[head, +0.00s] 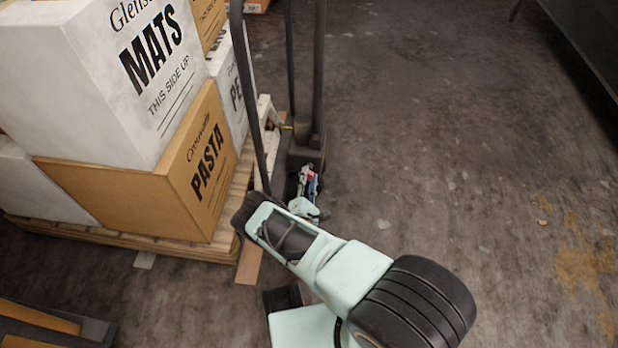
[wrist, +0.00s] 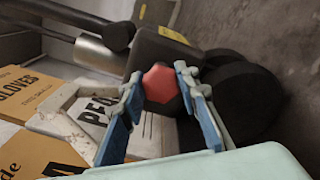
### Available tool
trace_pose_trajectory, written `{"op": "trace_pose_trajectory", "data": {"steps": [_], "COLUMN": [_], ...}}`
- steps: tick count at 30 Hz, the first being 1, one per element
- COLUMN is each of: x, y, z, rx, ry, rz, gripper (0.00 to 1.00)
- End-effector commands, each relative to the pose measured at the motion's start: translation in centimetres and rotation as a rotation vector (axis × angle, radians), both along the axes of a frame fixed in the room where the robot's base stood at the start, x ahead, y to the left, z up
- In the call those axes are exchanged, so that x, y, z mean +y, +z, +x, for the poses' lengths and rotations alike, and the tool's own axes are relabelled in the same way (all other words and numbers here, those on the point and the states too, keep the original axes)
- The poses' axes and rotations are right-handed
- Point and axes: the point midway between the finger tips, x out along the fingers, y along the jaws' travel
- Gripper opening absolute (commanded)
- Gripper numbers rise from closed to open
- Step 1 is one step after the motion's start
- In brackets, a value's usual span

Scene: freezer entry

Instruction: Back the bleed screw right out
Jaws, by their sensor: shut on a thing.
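The bleed screw (wrist: 161,83) has a red hexagonal head and sits against the dark pump body of the pallet jack in the wrist view. My gripper (wrist: 162,92) has a blue fingertip on each side of the red head and is shut on it. In the head view my gripper (head: 308,180) is low at the front of the pallet jack (head: 302,152), with a small reddish patch between the fingers. The screw's shank is hidden, so I cannot tell how far it is out.
A wooden pallet (head: 205,250) stands left of the jack, loaded with a PASTA box (head: 150,195), a MATS box (head: 95,80) and others. A jack upright (head: 244,80) rises close to my arm. The floor to the right is clear.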

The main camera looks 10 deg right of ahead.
Motion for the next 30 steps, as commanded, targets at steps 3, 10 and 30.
{"op": "trace_pose_trajectory", "data": {"steps": [3,10,30], "x": [0.27,0.3,0.48], "y": [0.29,0.33,0.43], "z": [0.36,0.36,0.45], "rx": [0.027,0.095,0.26], "ry": [0.005,0.004,0.002], "rz": [-0.104,-0.311,-0.822], "gripper": [0.05,0.05,0.05]}}
